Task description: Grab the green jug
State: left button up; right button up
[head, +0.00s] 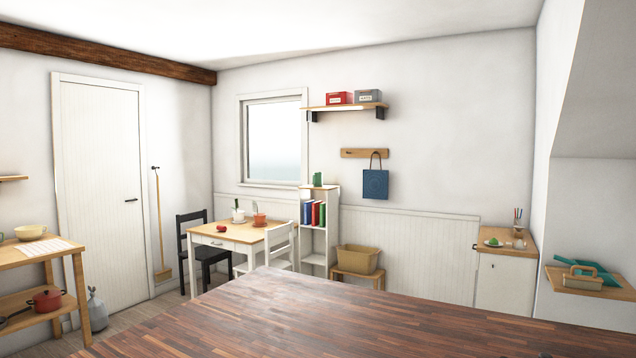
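A small green object (318,179) stands upright on top of the white bookshelf, by the window's right edge. It may be the green jug, but it is too small to be sure of a handle or spout. Another small green item (493,241) lies on a plate on the white cabinet at the right; its shape is unclear. Neither of my grippers is in view.
A dark wooden countertop (330,318) fills the near foreground and is bare. Beyond it stand a small table (230,235) with chairs, the bookshelf (333,230) with books, a basket (357,260) on a stool, and a wall shelf (562,283) with a teal dustpan.

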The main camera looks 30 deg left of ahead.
aim_at(317, 176)
jog(key=u, duration=1.05)
jog(key=i+j+u, duration=0.1)
jog(key=j, duration=0.25)
jog(key=i+j+u, duration=0.1)
jog(key=j, duration=0.2)
jog(key=i+j+u, duration=0.1)
jog(key=j, duration=0.25)
jog(key=i+j+u, duration=1.25)
jog(key=i, duration=0.6)
jog(key=i+j+z, duration=0.1)
jog(key=i, duration=0.55)
jog(key=i+z, duration=0.8)
jog(key=i+j+z, duration=0.1)
jog(key=i+z, duration=0.3)
jog(key=i+l+z, duration=0.15)
jog(key=z, duration=0.25)
jog(key=i+z, duration=0.95)
jog(key=i, duration=1.1)
